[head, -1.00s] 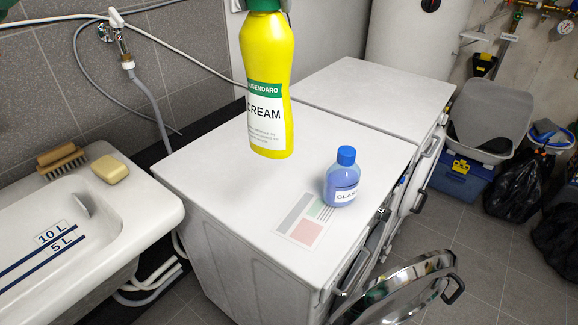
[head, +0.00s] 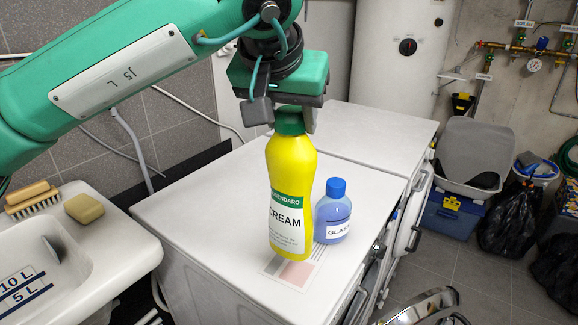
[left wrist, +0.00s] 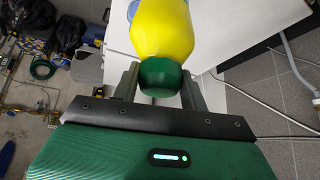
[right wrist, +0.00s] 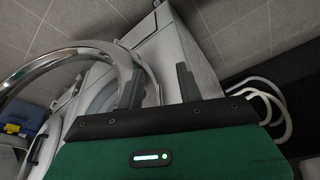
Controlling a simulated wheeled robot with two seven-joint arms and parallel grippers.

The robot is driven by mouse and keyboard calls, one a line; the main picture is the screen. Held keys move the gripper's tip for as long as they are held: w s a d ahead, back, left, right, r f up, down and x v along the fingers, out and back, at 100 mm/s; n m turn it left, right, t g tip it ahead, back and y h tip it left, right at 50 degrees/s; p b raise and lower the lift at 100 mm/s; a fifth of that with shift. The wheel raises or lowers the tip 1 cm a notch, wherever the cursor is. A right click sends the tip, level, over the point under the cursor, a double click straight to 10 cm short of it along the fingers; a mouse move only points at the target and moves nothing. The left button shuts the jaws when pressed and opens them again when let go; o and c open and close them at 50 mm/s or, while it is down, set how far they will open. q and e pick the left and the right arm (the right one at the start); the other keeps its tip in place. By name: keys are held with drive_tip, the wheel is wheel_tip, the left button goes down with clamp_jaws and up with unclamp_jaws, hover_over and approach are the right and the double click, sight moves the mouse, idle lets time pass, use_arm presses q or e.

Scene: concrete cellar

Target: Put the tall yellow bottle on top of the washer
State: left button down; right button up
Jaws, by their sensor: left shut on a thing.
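The tall yellow bottle (head: 290,185) has a green cap and a CREAM label. It is upright over the front part of the white washer top (head: 195,212), near the printed sticker; I cannot tell whether its base touches the surface. My left gripper (head: 284,115) is shut on the bottle's green cap from above. The left wrist view shows the yellow bottle (left wrist: 163,30) with its cap between the fingers (left wrist: 160,85). My right gripper (right wrist: 160,85) is open and empty, low beside the washer's front (right wrist: 185,55); it is out of the head view.
A blue GLASS bottle (head: 333,212) stands on the washer, close to the right of the yellow bottle. A sink (head: 110,240) with a brush (head: 33,203) and soap (head: 84,208) is at left. The open round door (head: 425,305) juts out in front. The washer's back left is clear.

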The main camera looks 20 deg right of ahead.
sight(290, 163)
use_arm(q)
wheel_tip(290, 163, down, 3)
drive_tip(key=shift+f, duration=0.1)
wheel_tip(290, 163, down, 4)
drive_tip(key=shift+r, duration=0.2)
drive_tip(key=shift+w+f, duration=0.1)
drive_tip(key=shift+f, duration=0.25)
use_arm(e)
drive_tip(key=shift+r, duration=0.75)
use_arm(q)
drive_tip(key=shift+f+b, duration=0.15)
drive_tip(key=shift+b, duration=0.2)
drive_tip(key=c, duration=0.8)
unclamp_jaws()
drive_tip(key=shift+o, duration=0.2)
use_arm(e)
drive_tip(key=shift+s+r, duration=0.1)
drive_tip(key=shift+s, duration=0.15)
